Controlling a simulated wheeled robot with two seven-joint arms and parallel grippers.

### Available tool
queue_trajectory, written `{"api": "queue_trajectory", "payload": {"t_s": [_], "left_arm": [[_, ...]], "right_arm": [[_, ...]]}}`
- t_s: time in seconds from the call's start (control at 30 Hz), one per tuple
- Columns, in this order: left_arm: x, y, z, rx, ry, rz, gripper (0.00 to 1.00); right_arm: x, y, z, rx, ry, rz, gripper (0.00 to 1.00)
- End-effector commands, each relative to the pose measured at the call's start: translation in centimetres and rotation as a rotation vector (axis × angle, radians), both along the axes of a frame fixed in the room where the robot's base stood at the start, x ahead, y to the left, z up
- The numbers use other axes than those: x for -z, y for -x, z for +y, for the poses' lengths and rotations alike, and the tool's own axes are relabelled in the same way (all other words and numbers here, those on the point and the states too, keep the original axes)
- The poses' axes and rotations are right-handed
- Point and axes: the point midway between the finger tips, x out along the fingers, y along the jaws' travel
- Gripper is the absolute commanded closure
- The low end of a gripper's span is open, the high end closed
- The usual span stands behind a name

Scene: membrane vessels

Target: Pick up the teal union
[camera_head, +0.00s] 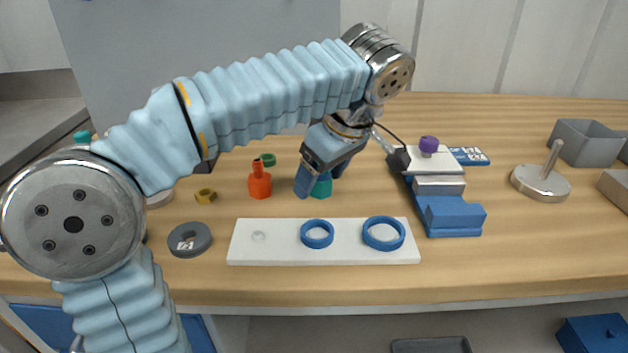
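The teal union (322,188) stands on the wooden table, behind the white plate and right of an orange bottle-like part. Only its lower part shows; my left gripper hides its top. My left gripper (320,178) points down over it, with a blue finger at its left side and a darker finger partly showing behind at its right. I cannot tell whether the fingers press on it. My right gripper is not in view.
The white plate (270,250) with two blue rings lies in front. Nearby are the orange part (260,181), a brass nut (205,196), a grey ring (189,240) and a green ring (268,159). A blue-and-grey fixture (450,215) stands right; a metal post (545,178) is farther right.

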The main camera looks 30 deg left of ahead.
Motion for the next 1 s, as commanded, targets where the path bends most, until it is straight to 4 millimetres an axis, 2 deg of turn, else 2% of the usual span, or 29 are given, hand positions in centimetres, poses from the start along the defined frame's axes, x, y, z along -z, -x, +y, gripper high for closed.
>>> {"api": "queue_trajectory", "payload": {"t_s": [0.03,0.07,0.47,1.0], "left_arm": [[-0.02,0.01,0.02,0.000,0.000,0.000,0.35],[-0.02,0.00,0.03,0.000,0.000,0.000,0.39],[-0.05,0.02,0.05,-0.001,0.000,0.000,1.00],[-0.31,0.10,0.28,-0.001,0.000,-0.002,1.00]], "right_arm": [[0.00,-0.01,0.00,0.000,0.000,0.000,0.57],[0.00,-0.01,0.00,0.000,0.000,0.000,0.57],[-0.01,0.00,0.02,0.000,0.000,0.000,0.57],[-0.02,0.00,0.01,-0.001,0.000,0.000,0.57]]}}
